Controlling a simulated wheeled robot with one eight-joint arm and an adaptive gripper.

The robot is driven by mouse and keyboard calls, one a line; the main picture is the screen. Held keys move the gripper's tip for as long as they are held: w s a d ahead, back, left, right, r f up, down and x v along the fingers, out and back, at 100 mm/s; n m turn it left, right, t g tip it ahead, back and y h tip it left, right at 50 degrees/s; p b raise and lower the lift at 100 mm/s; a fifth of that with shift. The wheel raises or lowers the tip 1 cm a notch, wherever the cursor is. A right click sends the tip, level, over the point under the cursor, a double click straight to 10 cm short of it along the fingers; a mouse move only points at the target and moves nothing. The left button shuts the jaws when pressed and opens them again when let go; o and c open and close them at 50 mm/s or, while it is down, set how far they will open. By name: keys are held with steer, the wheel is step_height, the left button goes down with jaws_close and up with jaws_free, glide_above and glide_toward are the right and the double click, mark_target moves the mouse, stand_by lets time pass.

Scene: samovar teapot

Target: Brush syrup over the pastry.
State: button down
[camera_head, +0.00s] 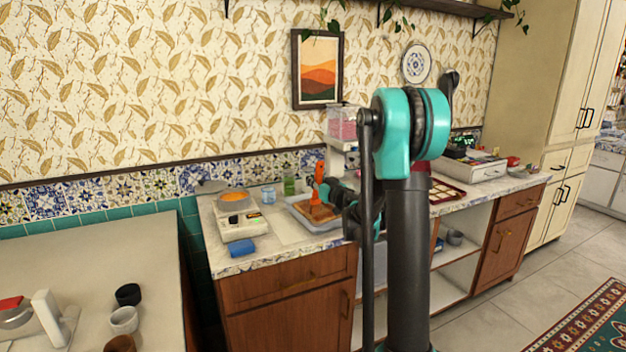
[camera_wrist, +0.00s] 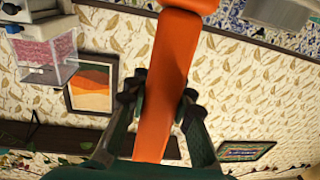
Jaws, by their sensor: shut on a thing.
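My gripper (camera_head: 327,192) is shut on an orange brush (camera_head: 317,185), which stands roughly upright. In the wrist view, the fingers of my gripper (camera_wrist: 158,103) close on both sides of the brush's flat orange handle (camera_wrist: 172,60). The brown pastry (camera_head: 321,212) lies in a pale tray (camera_head: 299,219) on the counter, directly below the brush. The brush's lower end appears at the pastry, but I cannot tell whether it touches. A pan with orange syrup (camera_head: 233,196) stands to the left. My arm hides part of the tray's right side.
A kitchen scale (camera_head: 238,227), a blue sponge (camera_head: 241,248), a glass (camera_head: 268,195) and a green jar (camera_head: 290,186) stand near the tray. A pink-filled dispenser (camera_head: 342,123) stands behind. Cups (camera_head: 124,320) sit on the left table. A small patch of counter left of the tray is clear.

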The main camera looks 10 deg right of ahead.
steer(key=shift+f, duration=0.5)
steer(key=shift+w, duration=0.1)
